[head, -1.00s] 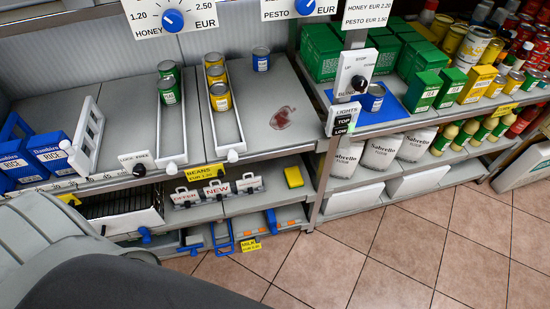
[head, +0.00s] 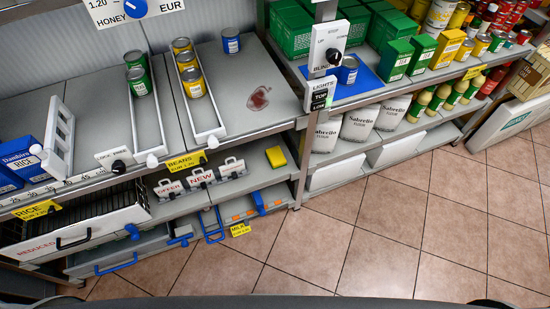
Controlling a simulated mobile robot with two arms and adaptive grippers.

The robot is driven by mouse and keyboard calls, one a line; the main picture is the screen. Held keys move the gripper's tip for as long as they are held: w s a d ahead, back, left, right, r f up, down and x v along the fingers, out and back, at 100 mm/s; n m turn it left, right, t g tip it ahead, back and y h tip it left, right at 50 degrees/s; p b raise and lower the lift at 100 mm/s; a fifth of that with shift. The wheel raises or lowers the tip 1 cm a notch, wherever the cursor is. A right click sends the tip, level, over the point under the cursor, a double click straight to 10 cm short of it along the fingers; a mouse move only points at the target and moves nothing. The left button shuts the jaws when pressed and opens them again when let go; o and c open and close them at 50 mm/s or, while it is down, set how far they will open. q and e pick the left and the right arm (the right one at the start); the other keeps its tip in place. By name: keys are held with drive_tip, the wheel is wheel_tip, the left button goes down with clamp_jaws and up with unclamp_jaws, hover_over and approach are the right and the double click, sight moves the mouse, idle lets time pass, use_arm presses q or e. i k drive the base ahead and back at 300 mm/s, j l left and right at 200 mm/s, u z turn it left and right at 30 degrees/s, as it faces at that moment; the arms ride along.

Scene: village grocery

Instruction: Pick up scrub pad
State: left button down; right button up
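The scrub pad (head: 276,157) is a small yellow block with a thin dark green edge. It lies on the lower shelf (head: 240,182) in the middle of the head view, near that shelf's right end and to the right of the small sign holders. Nothing covers it. Neither of my grippers shows in the view. Only parts of my own body show along the bottom edge.
The upper shelf above the pad holds bean cans in rails, a blue can (head: 231,40) and a dark red stain (head: 259,99). OFFER/NEW signs (head: 201,176) stand left of the pad. An upright (head: 305,150) stands right. The tiled floor (head: 385,225) in front is clear.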

sight(275, 156)
drive_tip(key=i+l+u, duration=0.1)
drive_tip(key=l, duration=0.6)
drive_tip(key=i+l+u, duration=0.1)
drive_tip(key=l, duration=0.6)
drive_tip(key=l+u, duration=0.1)
drive_tip(key=l, duration=0.65)
